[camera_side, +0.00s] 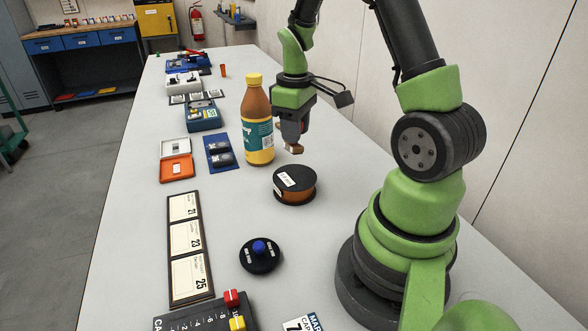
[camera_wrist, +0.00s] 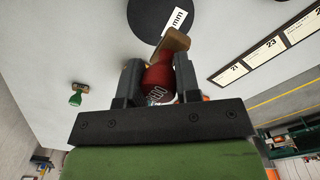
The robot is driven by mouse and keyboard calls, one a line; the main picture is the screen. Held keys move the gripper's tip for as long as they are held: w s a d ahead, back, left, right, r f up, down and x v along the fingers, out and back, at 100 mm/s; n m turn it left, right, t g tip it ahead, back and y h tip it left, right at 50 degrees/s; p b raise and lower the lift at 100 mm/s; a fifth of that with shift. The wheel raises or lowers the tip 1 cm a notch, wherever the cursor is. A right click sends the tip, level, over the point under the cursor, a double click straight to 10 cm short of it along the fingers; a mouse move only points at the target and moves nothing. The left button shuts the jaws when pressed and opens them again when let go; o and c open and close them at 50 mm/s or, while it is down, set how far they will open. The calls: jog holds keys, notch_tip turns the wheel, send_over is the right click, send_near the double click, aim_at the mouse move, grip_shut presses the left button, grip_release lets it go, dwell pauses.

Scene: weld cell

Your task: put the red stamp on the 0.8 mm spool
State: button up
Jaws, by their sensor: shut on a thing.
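My gripper (camera_wrist: 158,82) is shut on the red stamp (camera_wrist: 158,84), its fingers on either side of the red handle. The stamp's wooden block (camera_wrist: 168,45) points away from the gripper and looks tilted. In the side view my gripper (camera_side: 293,140) hangs above the table, with the wooden block (camera_side: 296,150) below it. The spool (camera_side: 294,186) stands beneath and nearer the camera, with black flanges, copper-coloured winding and a white label. Its black top shows in the wrist view (camera_wrist: 150,18), where the label reads "mm"; the number is not readable. The stamp and spool look apart.
A brown bottle (camera_side: 258,125) with a yellow cap stands close left of my gripper. A green stamp (camera_wrist: 76,97) lies off to the left in the wrist view. A black disc with a blue knob (camera_side: 260,248) and number cards (camera_side: 187,240) are nearer the camera. Table around the spool is clear.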

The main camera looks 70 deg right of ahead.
jog(key=shift+o, duration=0.2)
notch_tip(320, 180, down, 4)
notch_tip(320, 180, down, 4)
jog(key=shift+f, duration=0.1)
grip_shut()
jog(key=o, duration=1.4)
grip_release()
